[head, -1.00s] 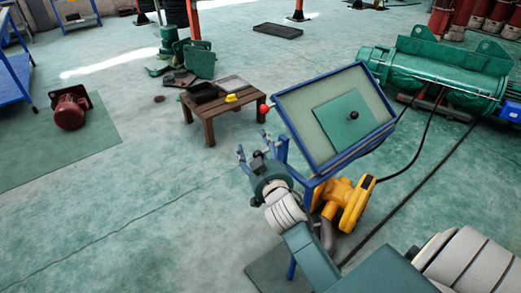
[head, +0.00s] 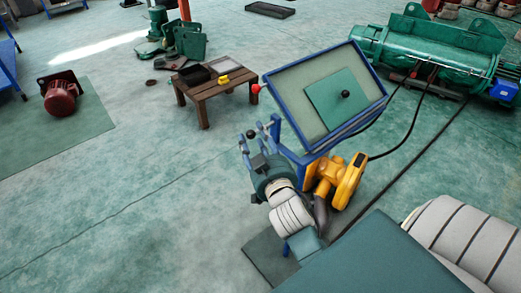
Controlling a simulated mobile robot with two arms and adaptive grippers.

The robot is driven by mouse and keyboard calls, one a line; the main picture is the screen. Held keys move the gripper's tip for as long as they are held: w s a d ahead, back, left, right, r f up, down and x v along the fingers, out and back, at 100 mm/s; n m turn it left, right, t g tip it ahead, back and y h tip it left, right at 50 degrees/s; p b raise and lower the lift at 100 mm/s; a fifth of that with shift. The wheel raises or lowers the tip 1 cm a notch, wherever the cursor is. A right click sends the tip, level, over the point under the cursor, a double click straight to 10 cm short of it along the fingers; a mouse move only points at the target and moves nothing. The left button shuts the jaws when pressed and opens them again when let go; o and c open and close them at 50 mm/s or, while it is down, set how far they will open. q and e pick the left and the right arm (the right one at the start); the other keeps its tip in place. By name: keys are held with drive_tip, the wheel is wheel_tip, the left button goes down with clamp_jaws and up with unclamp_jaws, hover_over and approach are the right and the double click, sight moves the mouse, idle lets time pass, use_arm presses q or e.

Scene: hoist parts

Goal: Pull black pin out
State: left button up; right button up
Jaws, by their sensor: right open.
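The black pin (head: 346,94) shows as a small round black knob standing out from a teal square plate (head: 331,110). The plate lies on the pale panel of a tilted blue-framed board (head: 290,95). My right gripper (head: 260,138) is to the lower left of the board, with its fingers spread apart and nothing between them. It is clearly apart from the black pin. How far the pin goes into the plate is hidden. My left gripper is not in view.
A yellow blower-like machine (head: 349,188) stands below the board. A wooden table (head: 203,94) with trays stands behind. A green hoist drum (head: 430,62) is at right, with black cables on the floor.

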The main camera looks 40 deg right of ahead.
drive_tip(key=shift+v, duration=2.3)
drive_tip(key=shift+f, duration=0.25)
